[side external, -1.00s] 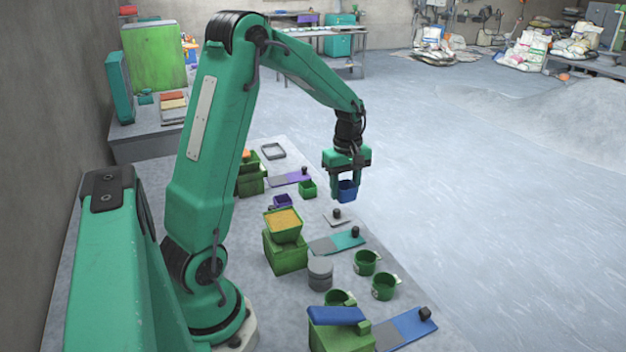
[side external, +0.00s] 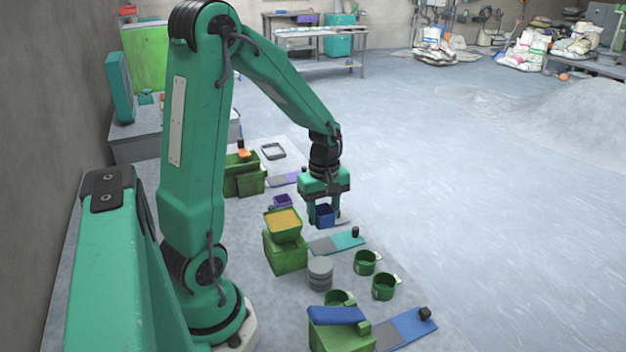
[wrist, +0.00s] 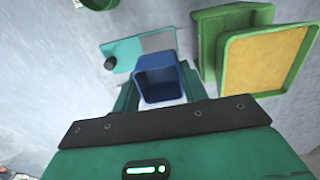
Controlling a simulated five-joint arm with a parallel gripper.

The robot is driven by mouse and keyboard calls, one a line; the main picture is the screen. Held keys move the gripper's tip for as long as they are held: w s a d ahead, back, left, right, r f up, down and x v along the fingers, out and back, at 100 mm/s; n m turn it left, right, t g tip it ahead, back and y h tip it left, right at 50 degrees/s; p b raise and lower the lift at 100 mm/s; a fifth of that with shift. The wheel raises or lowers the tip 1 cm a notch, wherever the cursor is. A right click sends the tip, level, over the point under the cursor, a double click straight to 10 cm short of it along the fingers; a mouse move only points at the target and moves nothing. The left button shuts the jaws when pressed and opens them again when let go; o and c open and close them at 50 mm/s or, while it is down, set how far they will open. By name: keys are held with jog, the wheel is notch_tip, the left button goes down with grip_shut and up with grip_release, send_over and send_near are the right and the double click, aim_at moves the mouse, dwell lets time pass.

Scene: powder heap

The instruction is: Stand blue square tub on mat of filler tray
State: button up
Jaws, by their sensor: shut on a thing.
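My gripper (side external: 324,220) is shut on the blue square tub (side external: 325,212), which hangs upright between the fingers. In the wrist view, the open-topped tub (wrist: 161,72) looks empty. A teal tray (side external: 350,238) with a grey mat (side external: 322,246) and a black knob lies just in front of the green filler box (side external: 287,256). I take it as the filler tray. The tub is apart from the mat, beyond it in the side view. In the wrist view, the tub overlaps the lower edge of the tray (wrist: 120,52) and mat (wrist: 158,43).
A hopper of yellow powder (side external: 284,223) sits on the filler box, close left of the tub. Grey discs (side external: 320,272) and green cups (side external: 366,262) stand nearer the camera. A purple tub (side external: 283,201) stands behind the hopper.

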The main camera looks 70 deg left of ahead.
aim_at(322, 246)
jog(key=shift+f, duration=0.1)
jog(key=shift+f, duration=3.15)
jog(key=shift+f, duration=0.5)
jog(key=o, duration=1)
jog(key=shift+o, duration=0.6)
jog(key=o, duration=0.3)
jog(key=shift+o, duration=0.2)
jog(key=shift+r, duration=3.5)
